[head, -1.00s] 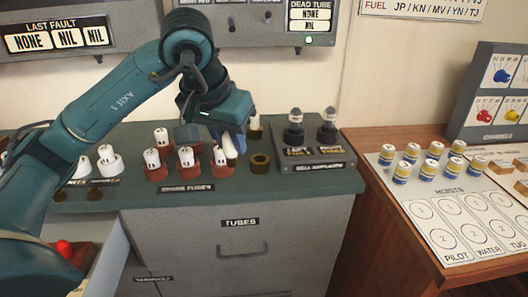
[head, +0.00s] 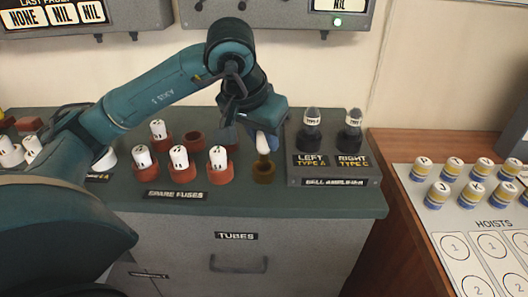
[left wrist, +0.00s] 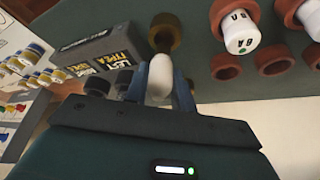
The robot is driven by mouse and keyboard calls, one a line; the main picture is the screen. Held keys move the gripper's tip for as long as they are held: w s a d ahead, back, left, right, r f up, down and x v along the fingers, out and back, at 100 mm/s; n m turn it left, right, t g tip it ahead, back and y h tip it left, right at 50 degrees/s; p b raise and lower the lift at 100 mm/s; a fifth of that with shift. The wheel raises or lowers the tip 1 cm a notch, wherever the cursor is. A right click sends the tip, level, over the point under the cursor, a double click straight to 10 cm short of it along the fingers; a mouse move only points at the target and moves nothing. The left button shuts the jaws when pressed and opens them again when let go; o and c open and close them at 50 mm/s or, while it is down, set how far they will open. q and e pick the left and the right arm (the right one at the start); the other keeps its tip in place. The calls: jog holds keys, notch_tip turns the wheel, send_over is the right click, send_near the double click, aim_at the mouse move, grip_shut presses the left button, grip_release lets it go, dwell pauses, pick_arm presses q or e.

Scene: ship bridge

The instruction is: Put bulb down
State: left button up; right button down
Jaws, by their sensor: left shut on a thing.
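The bulb (head: 263,144) is a small white rounded piece. My left gripper (head: 257,137) is shut on it. In the head view the bulb is just behind and above a brass-brown ring holder (head: 264,173) on the green cabinet top; I cannot tell whether they touch. In the left wrist view the bulb (left wrist: 160,76) sits between the blue fingers (left wrist: 160,90), and a brown ring holder (left wrist: 165,33) shows beyond it. My right gripper is not in view.
Several white spare fuses (head: 179,158) stand in red-brown holders left of the gripper. A bell amplifier box (head: 335,176) with two dark-based tubes is close on the right. A wooden desk (head: 390,220) with a hoists board (head: 455,225) lies further right.

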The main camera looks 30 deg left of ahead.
aim_at(263, 148)
pick_arm(q)
jog(key=shift+f, duration=1.8)
jog(key=shift+f+b, duration=0.25)
jog(key=shift+b, duration=0.15)
jog(key=o, duration=1)
jog(key=shift+c, duration=0.2)
jog(key=shift+r, duration=0.1)
jog(key=shift+r+p, duration=0.4)
jog(key=shift+p, duration=0.05)
jog(key=v, duration=1.1)
jog(key=shift+s+r+p, duration=0.15)
jog(key=shift+r+p, duration=0.15)
jog(key=shift+p, duration=0.15)
